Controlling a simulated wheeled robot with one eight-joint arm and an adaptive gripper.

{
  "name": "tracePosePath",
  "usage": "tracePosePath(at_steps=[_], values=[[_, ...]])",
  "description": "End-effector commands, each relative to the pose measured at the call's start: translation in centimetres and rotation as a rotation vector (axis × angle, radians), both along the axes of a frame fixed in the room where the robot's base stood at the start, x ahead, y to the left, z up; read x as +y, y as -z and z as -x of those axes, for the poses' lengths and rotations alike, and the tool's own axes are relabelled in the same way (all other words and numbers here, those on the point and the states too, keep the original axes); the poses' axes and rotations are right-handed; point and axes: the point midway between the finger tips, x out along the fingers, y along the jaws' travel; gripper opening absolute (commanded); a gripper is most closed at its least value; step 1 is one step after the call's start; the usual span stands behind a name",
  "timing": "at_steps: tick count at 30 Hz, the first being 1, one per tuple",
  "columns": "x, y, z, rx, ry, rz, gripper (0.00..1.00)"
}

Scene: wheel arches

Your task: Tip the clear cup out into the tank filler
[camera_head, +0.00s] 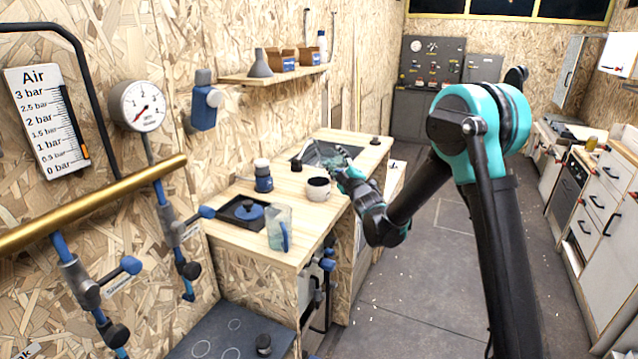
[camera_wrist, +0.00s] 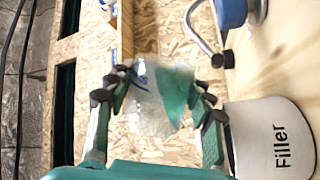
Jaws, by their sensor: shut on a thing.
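My gripper (camera_wrist: 161,98) is shut on the clear cup (camera_wrist: 150,112), whose see-through wall shows between the fingers in the wrist view. A green patch shows through the cup; I cannot tell whether it is contents or a finger seen through it. The tank filler (camera_wrist: 262,150), a white round container marked "Filler", is just right of the fingers there. In the head view the filler (camera_head: 318,192) stands on the wooden counter, its open top dark inside. My gripper (camera_head: 347,172) is close beside it at its upper right. The cup is hard to make out there.
A clear jug with a blue handle (camera_head: 280,228) stands at the counter's front. A sink (camera_head: 325,152) lies behind. The counter (camera_head: 305,220) is bare before the filler.

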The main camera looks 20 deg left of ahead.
Motion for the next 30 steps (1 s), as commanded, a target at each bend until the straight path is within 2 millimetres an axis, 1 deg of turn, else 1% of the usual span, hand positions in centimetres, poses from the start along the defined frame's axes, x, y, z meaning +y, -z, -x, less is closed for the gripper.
tracePosePath(at_steps=[9, 30], values=[[0.1, -0.7, 1.1, -0.100, -0.005, 0.064, 0.22], [0.2, -1.1, 1.9, -0.167, -0.008, 0.108, 0.22]])
